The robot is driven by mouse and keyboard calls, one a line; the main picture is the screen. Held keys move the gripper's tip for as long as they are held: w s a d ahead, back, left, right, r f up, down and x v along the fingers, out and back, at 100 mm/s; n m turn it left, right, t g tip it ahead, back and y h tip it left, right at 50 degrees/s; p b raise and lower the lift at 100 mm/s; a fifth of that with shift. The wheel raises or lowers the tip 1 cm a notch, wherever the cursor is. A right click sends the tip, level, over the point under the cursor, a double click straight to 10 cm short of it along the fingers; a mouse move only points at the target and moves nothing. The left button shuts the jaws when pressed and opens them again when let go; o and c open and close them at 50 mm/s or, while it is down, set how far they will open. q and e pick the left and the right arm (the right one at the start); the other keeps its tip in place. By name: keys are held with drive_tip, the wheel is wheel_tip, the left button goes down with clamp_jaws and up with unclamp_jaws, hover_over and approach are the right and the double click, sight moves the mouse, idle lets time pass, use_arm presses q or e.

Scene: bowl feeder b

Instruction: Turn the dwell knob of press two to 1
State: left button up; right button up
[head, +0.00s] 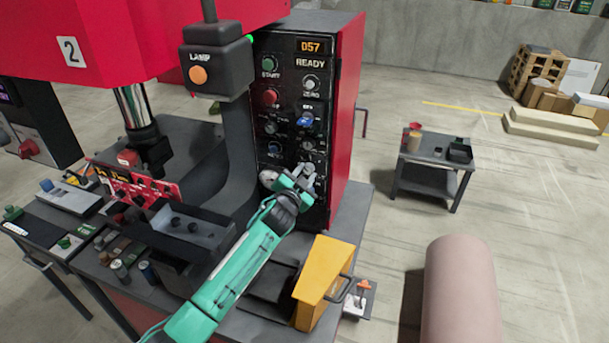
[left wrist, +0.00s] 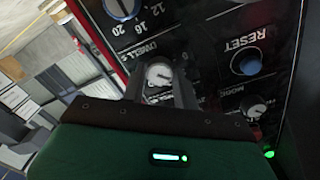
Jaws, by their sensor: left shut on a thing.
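Press two is the red machine with a "2" plate (head: 70,50) and a black control panel (head: 290,90). Its display reads 057 above the word READY. The dwell knob (left wrist: 158,74) is pale and round, beside a "DWELL S" label in the left wrist view. My left gripper (head: 304,180) is at the lower part of the panel, its fingers shut on the dwell knob, one on each side. The gripper covers the knob in the head view. I cannot read which number the knob points to. My right gripper is not in view.
In the left wrist view, a blue RESET button (left wrist: 246,62), a smaller knob (left wrist: 256,108) and a blue knob (left wrist: 122,8) are close to the fingers. A yellow box (head: 322,280) with a handle stands below the panel. A grey side table (head: 432,180) stands apart at right.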

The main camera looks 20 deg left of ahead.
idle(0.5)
use_arm(q)
drive_tip(key=o, duration=1)
drive_tip(key=shift+s+f, duration=0.1)
drive_tip(key=shift+s, duration=0.45)
drive_tip(key=s+b, duration=0.1)
drive_tip(key=s, duration=0.3)
drive_tip(key=s+b, duration=0.1)
drive_tip(key=s, duration=0.3)
drive_tip(key=s+b, duration=0.2)
drive_tip(key=s, duration=0.2)
drive_tip(key=shift+s+a+r, duration=0.25)
drive_tip(key=shift+s+a, duration=0.1)
